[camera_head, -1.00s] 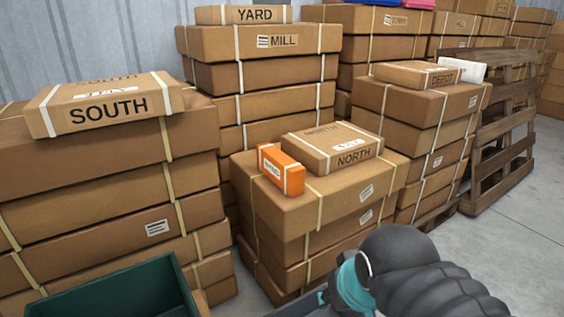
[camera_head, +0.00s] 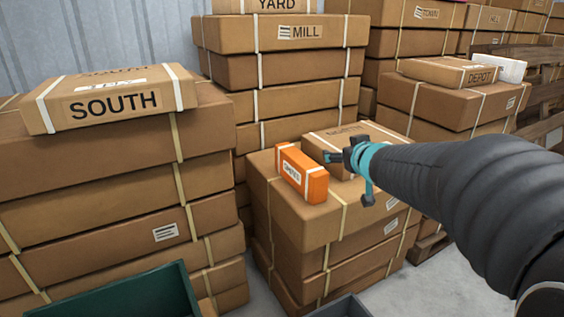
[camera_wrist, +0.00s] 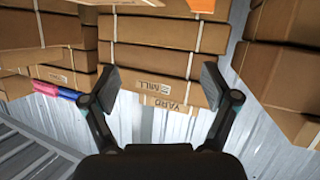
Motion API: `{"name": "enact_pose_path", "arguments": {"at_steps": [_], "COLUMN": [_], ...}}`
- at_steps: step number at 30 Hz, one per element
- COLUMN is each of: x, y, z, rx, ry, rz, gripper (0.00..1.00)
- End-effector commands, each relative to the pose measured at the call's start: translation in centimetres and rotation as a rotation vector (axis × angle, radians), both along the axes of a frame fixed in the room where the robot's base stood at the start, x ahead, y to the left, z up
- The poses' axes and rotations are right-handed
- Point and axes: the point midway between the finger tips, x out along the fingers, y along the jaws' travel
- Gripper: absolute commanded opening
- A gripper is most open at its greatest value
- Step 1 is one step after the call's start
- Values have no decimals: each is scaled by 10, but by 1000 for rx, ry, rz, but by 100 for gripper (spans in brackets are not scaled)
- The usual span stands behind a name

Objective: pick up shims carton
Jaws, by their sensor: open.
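The orange carton (camera_head: 302,173) with white straps and a small white label stands on top of the middle stack's large brown box (camera_head: 300,215); its lettering is too small to read surely. A sliver of orange (camera_wrist: 200,5) shows at the top edge of the wrist view. My gripper (camera_head: 346,172) is just right of the orange carton in the head view, in front of the NORTH carton (camera_head: 329,138), which it partly hides. The wrist view shows my gripper (camera_wrist: 160,82) with its two fingers wide apart and nothing between them.
The SOUTH carton (camera_head: 112,101) sits on the left stack. The MILL stack (camera_head: 280,34) rises behind the orange carton. The DEPOT carton (camera_head: 450,72) lies on a stack at right, near a wooden pallet (camera_head: 545,128). A green bin (camera_head: 125,298) is at lower left.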

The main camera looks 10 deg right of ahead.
Motion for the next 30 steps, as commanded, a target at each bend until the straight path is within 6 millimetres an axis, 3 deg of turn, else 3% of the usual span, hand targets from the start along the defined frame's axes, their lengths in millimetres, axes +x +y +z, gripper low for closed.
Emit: {"name": "enact_pose_path", "arguments": {"at_steps": [3,9,14,24,30], "x": [23,36,43,93,109], "y": [10,25,32,53,59], "z": [-22,-47,-57,-80,-85], "rx": [43,103,120,119,119], "ry": [17,64,82,82,81], "rz": [125,269,305,306,304], "gripper": [86,86,86,86,86]}}
